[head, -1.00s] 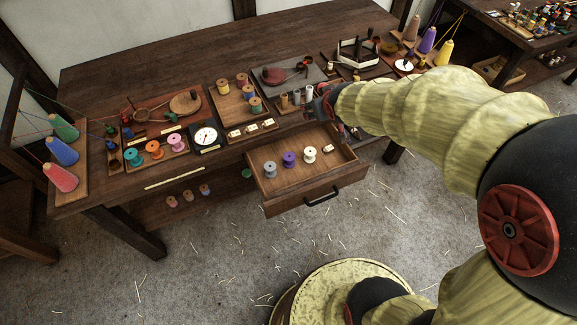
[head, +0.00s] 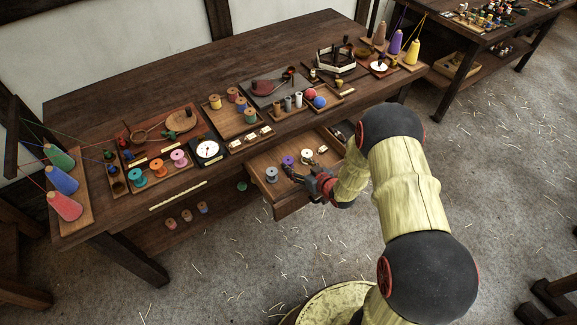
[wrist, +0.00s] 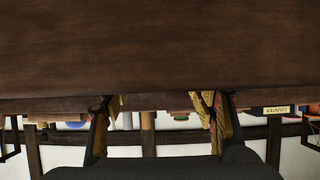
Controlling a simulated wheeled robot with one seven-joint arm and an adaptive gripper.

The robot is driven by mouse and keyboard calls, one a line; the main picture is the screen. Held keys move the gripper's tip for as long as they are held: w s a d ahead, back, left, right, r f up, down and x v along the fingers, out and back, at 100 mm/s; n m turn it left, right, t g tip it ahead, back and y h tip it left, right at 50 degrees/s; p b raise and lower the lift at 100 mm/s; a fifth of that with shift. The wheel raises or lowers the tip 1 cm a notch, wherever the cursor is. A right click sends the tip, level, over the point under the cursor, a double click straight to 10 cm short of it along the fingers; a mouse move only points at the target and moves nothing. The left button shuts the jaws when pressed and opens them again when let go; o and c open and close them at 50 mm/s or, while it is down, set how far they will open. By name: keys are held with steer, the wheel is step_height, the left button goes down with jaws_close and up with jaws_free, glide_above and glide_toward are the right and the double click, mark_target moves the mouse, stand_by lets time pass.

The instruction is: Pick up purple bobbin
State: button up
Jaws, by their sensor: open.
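The purple bobbin (head: 287,162) stands upright in the open drawer (head: 290,206), between a grey-blue bobbin (head: 271,174) and a white bobbin (head: 306,156). My gripper (head: 295,175) is open over the drawer's front part, close to the purple bobbin on its near right side. I cannot tell whether a fingertip touches the bobbin. In the wrist view, the two fingers (wrist: 160,108) stand wide apart with nothing seen held between them. The purple bobbin cannot be made out in that view.
Dark wood fills the upper wrist view. The bench top (head: 110,90) above the drawer holds a dial scale (head: 208,150), orange bobbin (head: 158,168), spool tray (head: 222,122) and thread cones (head: 62,180). The floor in front is clear apart from straw.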

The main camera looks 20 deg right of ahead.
mark_target(289, 160)
steer(key=b+x, duration=0.2)
steer(key=x, duration=0.3)
steer(key=shift+a+f, duration=0.1)
steer(key=shift+f, duration=0.1)
steer(key=shift+r, duration=0.1)
steer(key=c, duration=1.1)
